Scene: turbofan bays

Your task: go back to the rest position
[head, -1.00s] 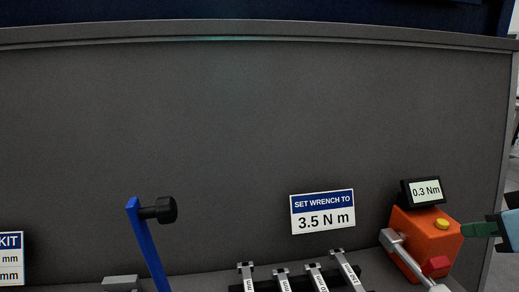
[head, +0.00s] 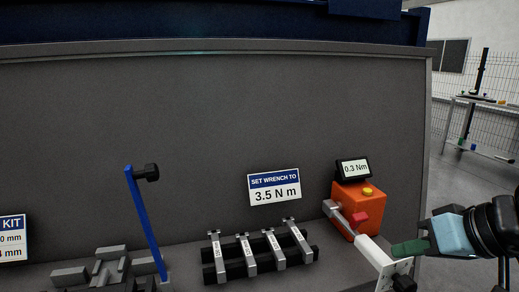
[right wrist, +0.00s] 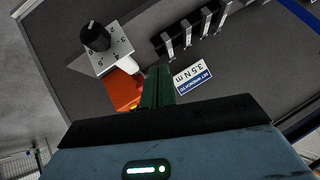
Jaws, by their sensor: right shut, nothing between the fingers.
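My right gripper (head: 410,248) comes in from the right edge in the head view. Its green fingers are closed together with nothing between them, close to the white handle of the torque wrench (head: 372,252). In the right wrist view the shut fingers (right wrist: 158,88) point toward the orange tester (right wrist: 122,88). The orange tester (head: 347,208) also stands in the head view, with a small display (head: 354,168) reading 0.3 Nm on top. My left gripper is out of view.
A rack (head: 208,254) holds several wrenches beside the tester. A sign (head: 274,187) reads "SET WRENCH TO 3.5 N m". A blue upright (head: 145,225) with a black knob stands left of it. A grey panel (head: 200,120) closes the back. Open floor (head: 465,190) lies right.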

